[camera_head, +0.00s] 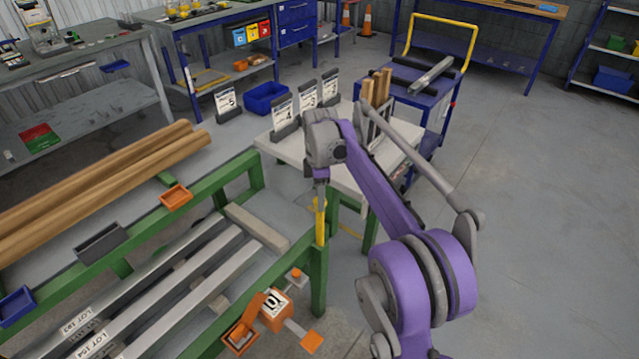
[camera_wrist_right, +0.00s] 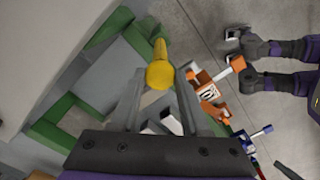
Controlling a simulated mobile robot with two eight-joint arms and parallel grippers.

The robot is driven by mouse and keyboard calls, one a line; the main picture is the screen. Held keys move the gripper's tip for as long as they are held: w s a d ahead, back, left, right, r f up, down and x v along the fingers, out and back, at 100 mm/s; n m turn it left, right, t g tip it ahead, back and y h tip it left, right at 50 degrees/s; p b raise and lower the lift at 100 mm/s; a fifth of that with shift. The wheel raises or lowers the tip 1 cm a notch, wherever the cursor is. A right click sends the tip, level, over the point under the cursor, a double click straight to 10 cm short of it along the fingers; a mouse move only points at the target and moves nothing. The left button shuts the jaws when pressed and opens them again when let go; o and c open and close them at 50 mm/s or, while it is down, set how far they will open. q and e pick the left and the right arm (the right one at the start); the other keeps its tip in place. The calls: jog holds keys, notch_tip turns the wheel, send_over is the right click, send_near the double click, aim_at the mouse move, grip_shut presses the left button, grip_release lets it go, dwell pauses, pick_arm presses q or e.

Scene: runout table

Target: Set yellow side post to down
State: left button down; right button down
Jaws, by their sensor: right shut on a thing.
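The yellow side post (camera_head: 320,222) stands upright at the near right corner of the green-framed runout table (camera_head: 318,275). My right gripper (camera_head: 321,190) comes down on it from above and is shut on its upper end. In the right wrist view, the yellow post's rounded end (camera_wrist_right: 160,74) sits between the two fingertips (camera_wrist_right: 160,85). The fingers hide part of the post's top in the head view. My left gripper shows in neither view.
Steel bars (camera_head: 190,290) with lot labels lie on the runout table, and long brown bars (camera_head: 95,190) lie behind. An orange device (camera_head: 275,310) hangs at the table's near side. A white table (camera_head: 345,170) with number signs stands behind my arm. Open floor (camera_head: 530,230) lies right.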

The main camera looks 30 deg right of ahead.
aim_at(320, 224)
notch_tip(320, 224, down, 11)
jog(key=b, duration=0.3)
jog(key=shift+f, duration=0.15)
jog(key=shift+c, duration=1.9)
grip_release()
jog(key=shift+f, duration=0.1)
notch_tip(320, 224, up, 11)
jog(key=shift+r+p, duration=0.1)
jog(key=shift+p, duration=0.85)
